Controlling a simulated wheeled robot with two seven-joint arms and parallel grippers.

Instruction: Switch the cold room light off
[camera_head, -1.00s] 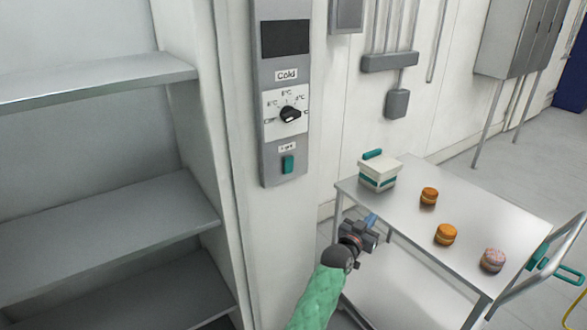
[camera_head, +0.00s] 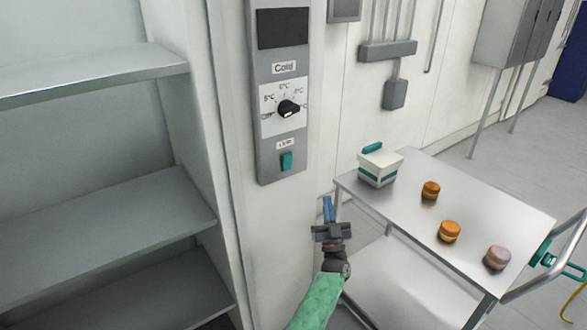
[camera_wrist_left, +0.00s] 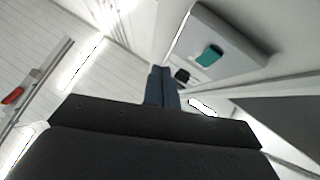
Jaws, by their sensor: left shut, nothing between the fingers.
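The grey control panel (camera_head: 260,110) is on the wall post, with a dark display, a "Cold" label and a black dial (camera_head: 288,109). Near its bottom, under a small label, is the green light switch (camera_head: 286,161). In the left wrist view the switch (camera_wrist_left: 209,56) shows on the panel face, beyond the fingertips and to their right. My left gripper (camera_head: 327,203) is below and to the right of the switch, apart from the panel. Its blue fingers are shut, point up and hold nothing. My right gripper is in neither view.
Empty grey shelves (camera_head: 105,210) stand at the left. At the right, a metal cart (camera_head: 400,215) carries a white box with green trim (camera_head: 379,168) and several round filled pastries (camera_head: 449,231). Open space lies between the panel and the cart.

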